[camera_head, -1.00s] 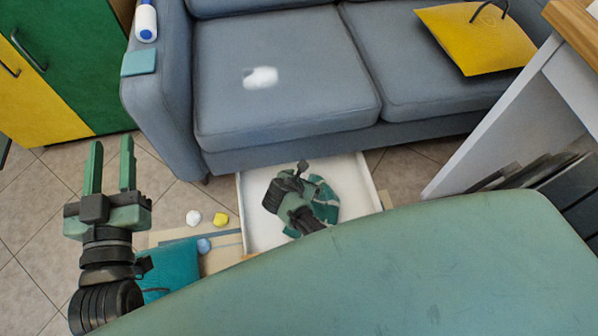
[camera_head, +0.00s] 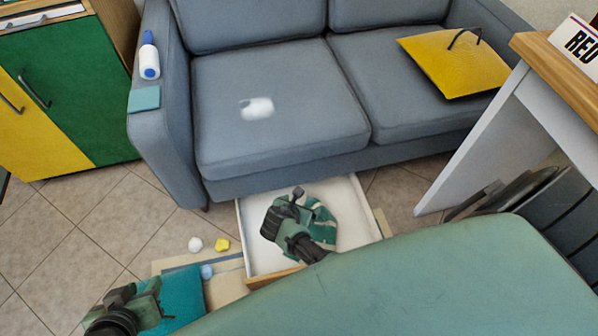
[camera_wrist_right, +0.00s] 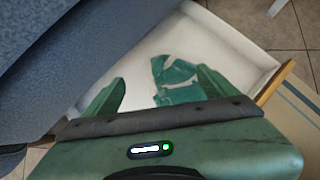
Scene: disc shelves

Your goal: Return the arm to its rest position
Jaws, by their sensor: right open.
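My left gripper (camera_head: 135,305) is at the lower left in the head view, low over the teal item on the floor. Its fingers cannot be made out. My right gripper (camera_head: 283,222) is above the white drawer (camera_head: 250,258) that stands out under the sofa.
The grey sofa (camera_head: 275,110) stands behind the drawer. A white ball (camera_head: 195,245), a yellow piece (camera_head: 222,244) and a teal item (camera_head: 185,290) lie on the floor at left. A white-sided table (camera_head: 490,130) stands at right.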

